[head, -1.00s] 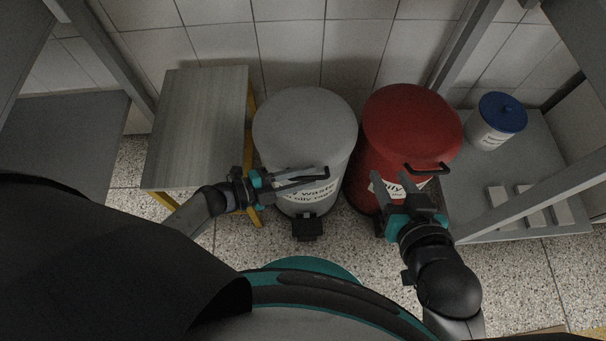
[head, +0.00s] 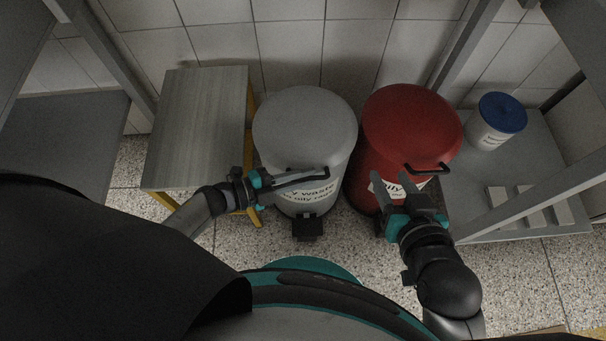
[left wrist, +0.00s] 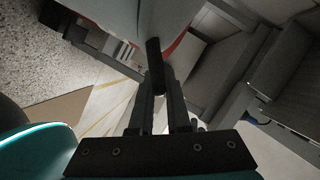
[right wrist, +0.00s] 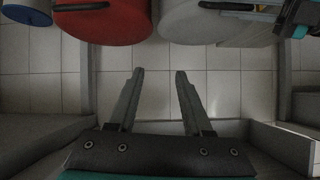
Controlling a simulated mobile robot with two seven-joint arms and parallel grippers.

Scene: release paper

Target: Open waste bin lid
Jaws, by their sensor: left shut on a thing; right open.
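The grey waste bin (head: 304,120) stands in the middle of the head view with its lid down. A black handle (left wrist: 155,58) on its lid front shows in the left wrist view. My left gripper (head: 318,175) comes in from the left and is shut on this handle. The red waste bin (head: 408,120) stands close beside it on the right, lid down, with a black handle (head: 428,169) at its front. My right gripper (head: 391,177) is open and empty in front of the red bin; its parted fingers (right wrist: 160,75) show in the right wrist view.
A grey-topped table (head: 195,125) with yellow legs stands left of the grey bin. A low grey shelf (head: 470,195) on the right carries a white container with a blue lid (head: 500,118) and several small blocks. A tiled wall (head: 290,50) is behind the bins.

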